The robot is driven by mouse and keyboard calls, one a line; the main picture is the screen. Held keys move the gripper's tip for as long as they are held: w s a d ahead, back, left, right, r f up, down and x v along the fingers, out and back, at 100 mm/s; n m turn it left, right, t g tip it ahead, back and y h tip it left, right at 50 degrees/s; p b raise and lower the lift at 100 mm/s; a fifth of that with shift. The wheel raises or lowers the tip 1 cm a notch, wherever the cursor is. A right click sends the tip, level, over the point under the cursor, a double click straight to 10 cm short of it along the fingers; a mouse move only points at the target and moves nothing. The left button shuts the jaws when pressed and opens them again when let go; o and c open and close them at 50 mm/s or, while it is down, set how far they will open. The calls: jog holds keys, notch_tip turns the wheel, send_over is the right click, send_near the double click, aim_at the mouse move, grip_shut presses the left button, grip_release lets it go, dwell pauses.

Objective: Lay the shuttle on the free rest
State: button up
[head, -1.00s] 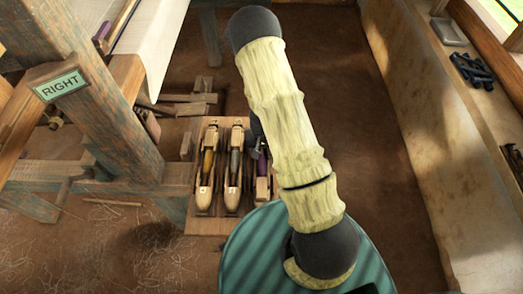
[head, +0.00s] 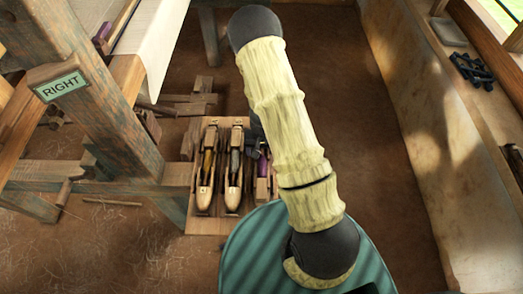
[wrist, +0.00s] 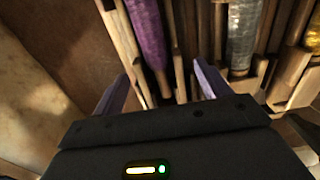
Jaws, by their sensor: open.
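A shuttle with a purple bobbin lies at the right side of the wooden rest board (head: 208,226), partly hidden by my arm in the head view (head: 262,166). In the wrist view its purple bobbin (wrist: 148,32) runs between wooden strips. My gripper (wrist: 161,72) is open, its two purple-grey fingers apart on either side of that shuttle's near end. I cannot tell whether they touch it. Left of it on the board are a shuttle with a gold bobbin (head: 207,170) and one with a silver-grey bobbin (head: 235,170). Both also show in the wrist view (wrist: 312,32) (wrist: 243,35).
The loom's post with a RIGHT sign (head: 60,86) and its beams stand left of the board. A plaster wall with a ledge holding dark tools (head: 471,68) runs along the right. Bare earth floor (head: 365,140) lies between.

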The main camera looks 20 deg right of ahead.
jog(key=shift+r+p, duration=2.9)
jog(key=shift+r, duration=0.8)
jog(key=s+a+r+n+t, duration=0.1)
jog(key=s+a+r+n, duration=0.15)
jog(key=r, duration=1.45)
jog(key=s+d+r+n+t, duration=0.1)
jog(key=s+r, duration=0.8)
jog(key=r, duration=0.1)
jog(key=shift+t, duration=0.3)
